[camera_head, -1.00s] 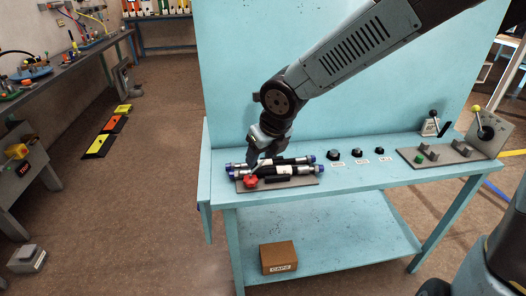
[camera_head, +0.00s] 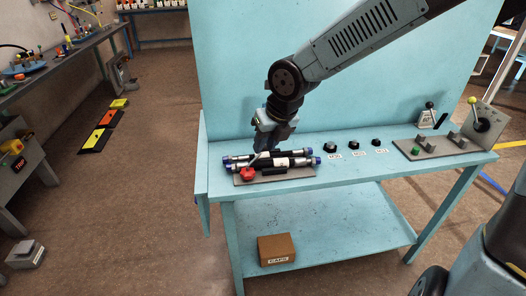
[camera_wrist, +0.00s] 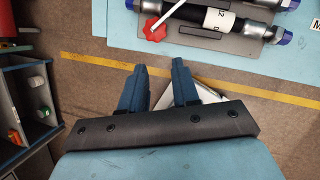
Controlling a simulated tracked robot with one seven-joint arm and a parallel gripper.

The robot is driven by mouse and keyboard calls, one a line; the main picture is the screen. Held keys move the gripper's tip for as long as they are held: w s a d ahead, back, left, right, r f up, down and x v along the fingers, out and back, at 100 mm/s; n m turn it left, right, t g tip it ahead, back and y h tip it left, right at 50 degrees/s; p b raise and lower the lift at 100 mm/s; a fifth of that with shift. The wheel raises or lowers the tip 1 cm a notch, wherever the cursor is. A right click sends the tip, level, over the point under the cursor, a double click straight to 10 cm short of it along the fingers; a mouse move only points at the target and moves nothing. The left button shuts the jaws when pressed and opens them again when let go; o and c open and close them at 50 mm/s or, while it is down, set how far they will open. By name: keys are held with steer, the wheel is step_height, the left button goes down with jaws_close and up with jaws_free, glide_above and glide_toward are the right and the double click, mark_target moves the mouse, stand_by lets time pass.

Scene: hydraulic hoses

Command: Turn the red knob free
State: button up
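The red knob (camera_head: 247,173) sits at the front left of a grey plate (camera_head: 300,174) on the light-blue bench, beside the dark hoses (camera_head: 290,163) with blue ends. In the wrist view the red knob (camera_wrist: 155,29) is near the top, close to a hose with a white label. My gripper (camera_head: 258,149) is above the hoses in the head view, apart from the knob. In the wrist view my gripper (camera_wrist: 159,75) shows two blue fingers spread apart with nothing between them. The knob lies beyond the fingertips in that view.
Several black caps (camera_head: 355,148) with labels stand right of the hoses. A grey panel with levers (camera_head: 440,147) is at the bench's right end. A brown box (camera_head: 276,248) is on the lower shelf. The blue back panel (camera_head: 235,75) rises behind the arm.

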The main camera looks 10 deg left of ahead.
steer(key=w+d+m+g+y, duration=0.1)
steer(key=w+d+m, duration=0.1)
steer(key=m, duration=0.1)
steer(key=w+d+f+m+g+y, duration=0.1)
steer(key=w+d+m, duration=0.1)
steer(key=m, duration=0.2)
steer(key=w+d+f+m+g, duration=0.1)
steer(key=w+d+m+g, duration=0.1)
steer(key=d+m, duration=0.1)
steer(key=shift+w+m+y, duration=0.2)
steer(key=shift+m+y, duration=0.2)
steer(key=shift+m, duration=0.2)
jaws_close()
steer(key=shift+m+y, duration=0.3)
steer(key=shift+m, duration=0.6)
steer(key=x, duration=0.9)
steer(key=shift+w+d+f, duration=0.15)
steer(key=shift+d+f, duration=0.1)
steer(key=shift+w+a+f, duration=0.1)
steer(key=shift+w+a, duration=0.2)
steer(key=shift+a, duration=0.55)
steer(key=shift+w+a, duration=0.25)
steer(key=shift+a, duration=0.25)
steer(key=shift+w+a, duration=0.2)
steer(key=shift+a, duration=0.35)
steer(key=shift+a+g, duration=0.1)
steer(key=shift+g, duration=0.2)
